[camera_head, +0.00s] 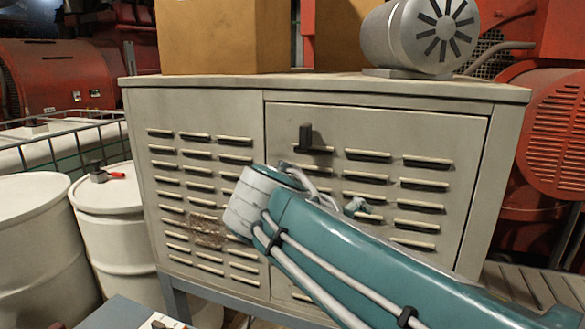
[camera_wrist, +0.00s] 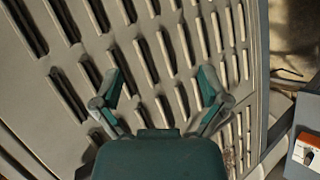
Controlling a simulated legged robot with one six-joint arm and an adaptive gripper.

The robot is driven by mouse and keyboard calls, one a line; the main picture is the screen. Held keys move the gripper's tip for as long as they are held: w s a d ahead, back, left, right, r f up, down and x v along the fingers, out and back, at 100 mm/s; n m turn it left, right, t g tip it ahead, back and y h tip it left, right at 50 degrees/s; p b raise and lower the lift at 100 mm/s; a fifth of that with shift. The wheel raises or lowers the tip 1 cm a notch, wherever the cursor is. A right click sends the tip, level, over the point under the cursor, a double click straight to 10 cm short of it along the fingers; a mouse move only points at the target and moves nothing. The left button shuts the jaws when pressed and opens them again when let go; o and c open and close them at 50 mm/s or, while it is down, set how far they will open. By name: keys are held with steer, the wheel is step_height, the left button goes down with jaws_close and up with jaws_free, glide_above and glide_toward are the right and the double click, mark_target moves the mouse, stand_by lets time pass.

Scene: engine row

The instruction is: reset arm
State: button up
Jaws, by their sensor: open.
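My gripper (camera_wrist: 161,86) is open and empty in the wrist view, its two teal fingers spread apart in front of a grey louvered cabinet face. In the head view my teal and white arm reaches in from the lower right across the front of the grey cabinet (camera_head: 290,97). Most of my gripper is hidden behind the arm there; a small teal piece, perhaps a fingertip, shows in front of the right door. I cannot tell how close the fingers are to the louvers.
A silver motor (camera_head: 400,35) and yellow-brown boxes (camera_head: 222,35) stand on the cabinet. White drums (camera_head: 110,225) stand at the left, one with a red-handled valve (camera_head: 105,174). Red machinery (camera_head: 555,140) is at the right.

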steer(key=s+d+f+m+g+y, duration=0.1)
steer(key=s+d+f+m+y, duration=0.2)
steer(key=s+f, duration=0.4)
steer(key=s+d+f+m+g+y, duration=0.1)
steer(key=s+d+f+m+y, duration=0.3)
steer(key=s+f, duration=0.4)
step_height(320, 180, down, 3)
steer(key=shift+f+m+y, duration=0.1)
steer(key=shift+m+y, duration=0.6)
steer(key=shift+s, duration=0.1)
